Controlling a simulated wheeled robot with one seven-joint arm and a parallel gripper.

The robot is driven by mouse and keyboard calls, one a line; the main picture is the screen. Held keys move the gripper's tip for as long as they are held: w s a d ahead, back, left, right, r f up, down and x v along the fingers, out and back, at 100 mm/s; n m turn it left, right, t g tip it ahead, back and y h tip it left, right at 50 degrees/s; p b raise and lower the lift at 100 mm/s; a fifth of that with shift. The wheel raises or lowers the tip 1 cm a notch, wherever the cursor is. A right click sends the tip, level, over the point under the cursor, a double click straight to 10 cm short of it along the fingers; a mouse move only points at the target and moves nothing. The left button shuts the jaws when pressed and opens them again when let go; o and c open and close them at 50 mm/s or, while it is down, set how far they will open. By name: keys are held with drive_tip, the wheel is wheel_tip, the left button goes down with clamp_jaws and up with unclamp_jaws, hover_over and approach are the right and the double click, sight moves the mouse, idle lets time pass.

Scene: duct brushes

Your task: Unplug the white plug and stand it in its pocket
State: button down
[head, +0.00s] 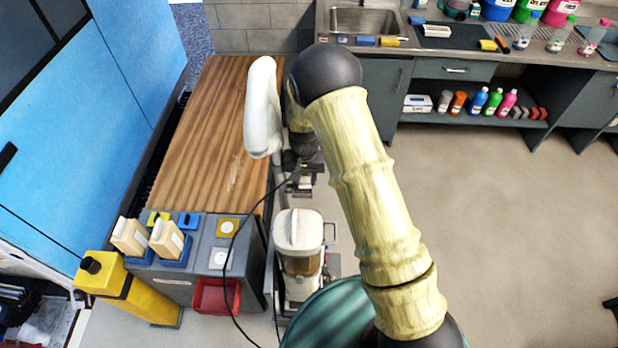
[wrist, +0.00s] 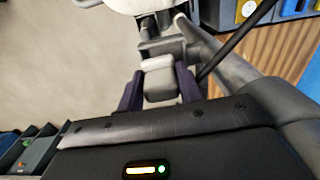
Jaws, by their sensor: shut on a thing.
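A black cable (head: 233,250) runs from the gripper area down past the grey cabinet; a dark cable (wrist: 232,43) also shows in the wrist view. Grey parts lie just beyond the plug; I cannot tell whether it touches them. A white square plate (head: 219,258) and a yellow one (head: 228,228) are on the grey cabinet. I cannot identify the pocket for certain.
The wooden bench (head: 195,130) is clear. A white-lidded appliance (head: 298,230) stands just in front of my gripper. The grey cabinet (head: 245,285) carries two beige containers (head: 130,237) and a red bin (head: 216,296). A yellow box (head: 120,285) stands left. Floor at right is open.

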drive_tip(key=shift+a+f, duration=0.1)
drive_tip(key=shift+f, duration=0.05)
drive_tip(key=shift+f+b, duration=0.45)
drive_tip(key=shift+f, duration=0.05)
drive_tip(key=shift+f, duration=0.1)
drive_tip(key=shift+s+f, duration=0.3)
drive_tip(key=shift+w+r, duration=0.2)
drive_tip(key=shift+r, duration=0.4)
drive_tip(key=shift+r+p, duration=0.35)
drive_tip(key=shift+r, duration=0.05)
drive_tip(key=shift+w+r, duration=0.1)
drive_tip(key=shift+w, duration=0.2)
